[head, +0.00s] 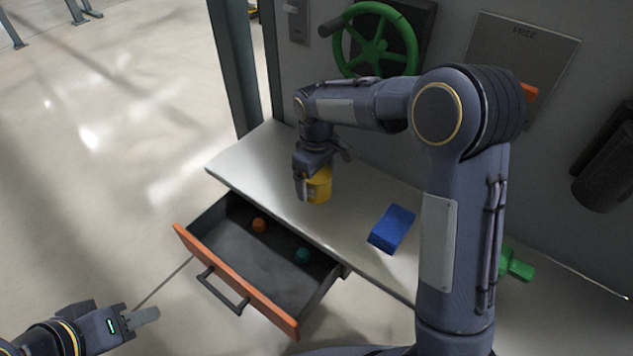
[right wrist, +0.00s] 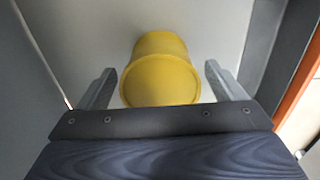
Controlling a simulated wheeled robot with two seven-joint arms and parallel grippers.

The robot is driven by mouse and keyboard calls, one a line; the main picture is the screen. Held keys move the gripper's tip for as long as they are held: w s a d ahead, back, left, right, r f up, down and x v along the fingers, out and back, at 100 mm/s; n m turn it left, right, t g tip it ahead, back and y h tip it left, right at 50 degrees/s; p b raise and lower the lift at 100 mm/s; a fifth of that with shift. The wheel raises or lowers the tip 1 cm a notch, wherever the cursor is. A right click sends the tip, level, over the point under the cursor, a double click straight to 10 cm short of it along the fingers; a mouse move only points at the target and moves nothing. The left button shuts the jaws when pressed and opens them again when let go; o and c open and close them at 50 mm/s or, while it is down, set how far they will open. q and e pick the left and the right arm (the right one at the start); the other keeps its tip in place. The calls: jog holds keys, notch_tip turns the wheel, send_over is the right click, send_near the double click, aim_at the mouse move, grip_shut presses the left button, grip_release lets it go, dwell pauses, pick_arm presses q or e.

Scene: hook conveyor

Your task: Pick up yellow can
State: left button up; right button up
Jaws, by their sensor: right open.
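A yellow can (head: 320,187) stands on the light grey worktop, toward its left end. My right gripper (head: 306,190) is low over the worktop at the can, and its fingers partly hide the can in the head view. In the right wrist view the can (right wrist: 161,72) sits between the two open fingers of my right gripper (right wrist: 160,90), with a gap showing on each side. My left gripper (head: 148,316) is at the lower left, away from the worktop, and no held object shows there; its finger opening is unclear.
A blue block (head: 391,228) lies on the worktop (head: 262,160) to the right. Below the front edge, an open drawer (head: 240,268) with an orange front holds a small orange object (head: 259,225) and a teal one (head: 303,255). A green handwheel (head: 377,42) is on the wall behind.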

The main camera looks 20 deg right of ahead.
jog(key=shift+f, duration=0.25)
jog(key=shift+r, duration=0.1)
jog(key=c, duration=1.3)
